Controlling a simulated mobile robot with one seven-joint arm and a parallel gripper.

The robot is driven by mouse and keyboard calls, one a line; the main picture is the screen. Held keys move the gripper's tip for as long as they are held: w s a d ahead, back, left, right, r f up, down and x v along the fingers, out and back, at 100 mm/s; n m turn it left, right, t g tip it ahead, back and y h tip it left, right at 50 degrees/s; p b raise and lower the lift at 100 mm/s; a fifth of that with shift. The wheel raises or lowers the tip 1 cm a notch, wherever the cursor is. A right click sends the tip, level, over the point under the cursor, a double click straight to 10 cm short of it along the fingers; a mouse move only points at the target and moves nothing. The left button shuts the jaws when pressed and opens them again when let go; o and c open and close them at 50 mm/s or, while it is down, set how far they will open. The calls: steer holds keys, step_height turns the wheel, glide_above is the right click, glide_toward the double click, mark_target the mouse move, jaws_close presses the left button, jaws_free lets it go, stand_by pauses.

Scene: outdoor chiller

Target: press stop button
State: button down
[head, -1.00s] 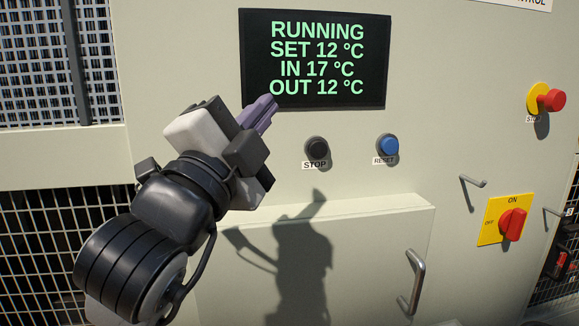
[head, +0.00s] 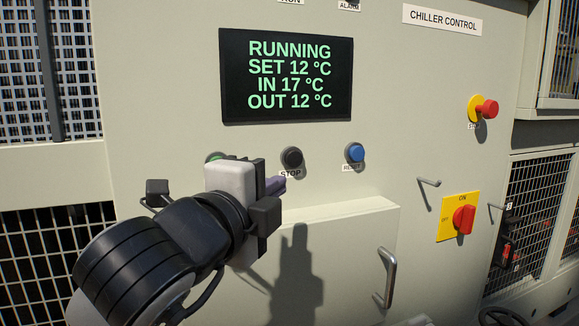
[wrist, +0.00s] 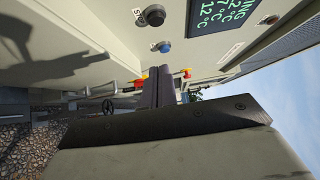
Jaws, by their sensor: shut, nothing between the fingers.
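The black stop button (head: 292,157) is on the pale panel below the display, with a STOP label under it. It also shows in the wrist view (wrist: 158,18), near the top edge. My gripper (head: 279,185) is shut and empty, its purple fingers just below and left of the stop button in the head view. In the wrist view the fingers (wrist: 158,85) lie below the button in the picture. I see no contact with the button.
A blue reset button (head: 355,152) is to the right. A green button (head: 215,157) is partly hidden behind my gripper. A red emergency knob (head: 487,109), a red rotary switch (head: 464,219) and a door handle (head: 388,277) stick out. The display (head: 287,75) reads RUNNING.

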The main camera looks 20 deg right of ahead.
steer(key=p, duration=0.3)
glide_toward(300, 159)
steer(key=d, duration=0.4)
steer(key=shift+w+p, duration=0.55)
steer(key=shift+w, duration=1.55)
